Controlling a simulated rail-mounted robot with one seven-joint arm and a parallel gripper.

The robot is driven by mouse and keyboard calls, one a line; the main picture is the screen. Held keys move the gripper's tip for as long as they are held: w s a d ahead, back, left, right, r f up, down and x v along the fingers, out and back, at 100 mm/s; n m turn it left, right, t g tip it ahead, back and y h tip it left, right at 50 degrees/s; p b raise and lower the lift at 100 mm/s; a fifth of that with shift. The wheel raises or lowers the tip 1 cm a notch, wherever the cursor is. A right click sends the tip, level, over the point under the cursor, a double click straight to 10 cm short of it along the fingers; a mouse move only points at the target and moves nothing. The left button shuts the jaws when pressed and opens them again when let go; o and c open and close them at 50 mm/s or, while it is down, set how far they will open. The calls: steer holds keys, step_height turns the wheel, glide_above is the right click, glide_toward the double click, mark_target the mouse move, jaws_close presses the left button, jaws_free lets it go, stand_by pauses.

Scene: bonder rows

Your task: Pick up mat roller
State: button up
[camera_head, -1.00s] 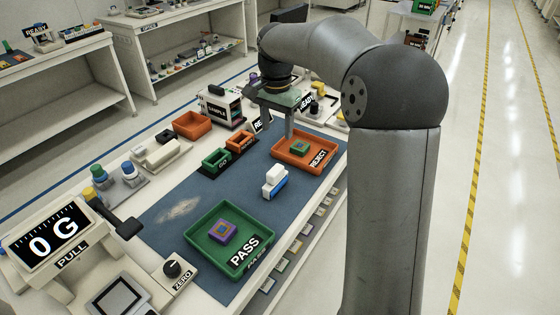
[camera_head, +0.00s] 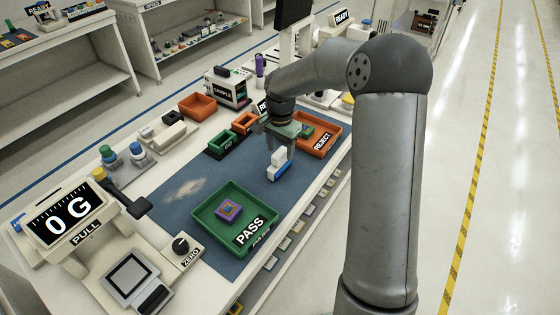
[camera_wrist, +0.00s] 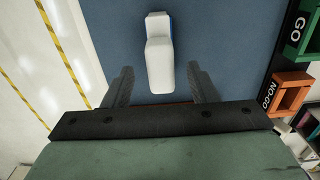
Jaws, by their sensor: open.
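The mat roller, a white block-like body with a blue part low on its side (camera_head: 279,166), stands on the blue mat (camera_head: 185,208) between the green PASS tray and the orange REJECT tray. My gripper (camera_head: 284,146) is just above and behind it in the head view. In the wrist view the roller's white top (camera_wrist: 160,62) lies between the lines of my two open fingers (camera_wrist: 160,72), roughly centred, with a blue sliver at its far edge. The fingers look apart from it; the exact height gap cannot be told.
The green PASS tray (camera_head: 205,226) holds a purple chip-like square. The orange REJECT tray (camera_head: 333,140) beside my gripper holds a green one. Small GO (camera_head: 222,146) and NO-GO bins (camera_wrist: 292,94) stand at the mat's edge. The mat around the roller is clear.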

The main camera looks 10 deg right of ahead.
mark_target(280, 152)
steer(key=shift+f, duration=1.5)
steer(key=c, duration=1.1)
steer(key=shift+c, duration=0.2)
steer(key=shift+r, duration=0.15)
steer(key=shift+w+r, duration=0.1)
steer(key=shift+r, duration=0.5)
steer(key=s+a+r+b, duration=0.2)
steer(key=s+r+b, duration=0.1)
steer(key=s+r, duration=0.8)
steer(key=s, duration=0.3)
steer(key=shift+a+r+b, duration=0.3)
steer(key=shift+a+b, duration=0.05)
steer(key=shift+b, duration=0.05)
